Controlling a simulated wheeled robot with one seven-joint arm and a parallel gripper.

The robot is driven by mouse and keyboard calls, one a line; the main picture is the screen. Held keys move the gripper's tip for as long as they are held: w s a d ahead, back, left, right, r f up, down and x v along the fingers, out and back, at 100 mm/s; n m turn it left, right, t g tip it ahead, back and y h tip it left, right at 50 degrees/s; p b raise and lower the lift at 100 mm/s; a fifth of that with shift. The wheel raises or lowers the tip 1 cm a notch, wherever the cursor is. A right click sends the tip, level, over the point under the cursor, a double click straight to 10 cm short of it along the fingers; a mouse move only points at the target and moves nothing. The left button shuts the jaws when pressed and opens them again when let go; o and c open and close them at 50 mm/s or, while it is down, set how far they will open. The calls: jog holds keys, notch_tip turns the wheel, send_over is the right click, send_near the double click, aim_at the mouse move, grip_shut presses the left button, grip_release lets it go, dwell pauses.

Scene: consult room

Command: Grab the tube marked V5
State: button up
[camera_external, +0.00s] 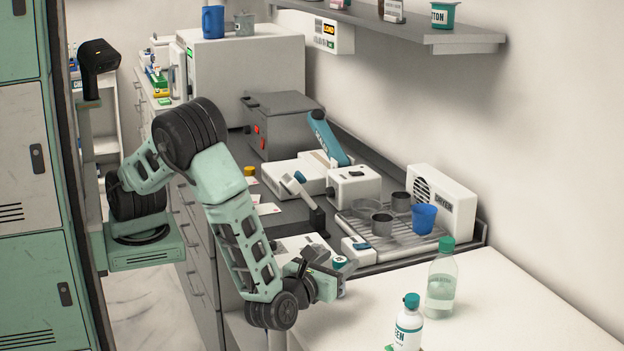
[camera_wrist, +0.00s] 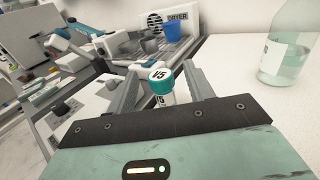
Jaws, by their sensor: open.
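The tube marked V5 (camera_wrist: 161,78) has a teal cap with a white top reading V5 and a white label below. It stands upright in the wrist view. My gripper (camera_wrist: 160,84) is open, with one grey finger on each side of the tube and visible gaps to it. The tube's lower part is hidden behind my gripper body. In the external view my gripper (camera_external: 338,284) is low by the near end of the counter, beside the white table. A small teal top (camera_external: 340,261) there is probably the tube's cap, mostly hidden by my gripper.
A clear bottle with a green cap (camera_external: 440,285) and a white bottle with a teal cap (camera_external: 408,325) stand on the white table (camera_external: 500,310). A drying rack with metal cups, a blue cup (camera_external: 424,218) and a dryer box (camera_external: 443,197) are behind my gripper.

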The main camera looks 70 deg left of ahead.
jog(key=shift+x, duration=1)
grip_shut()
jog(key=shift+r, duration=0.1)
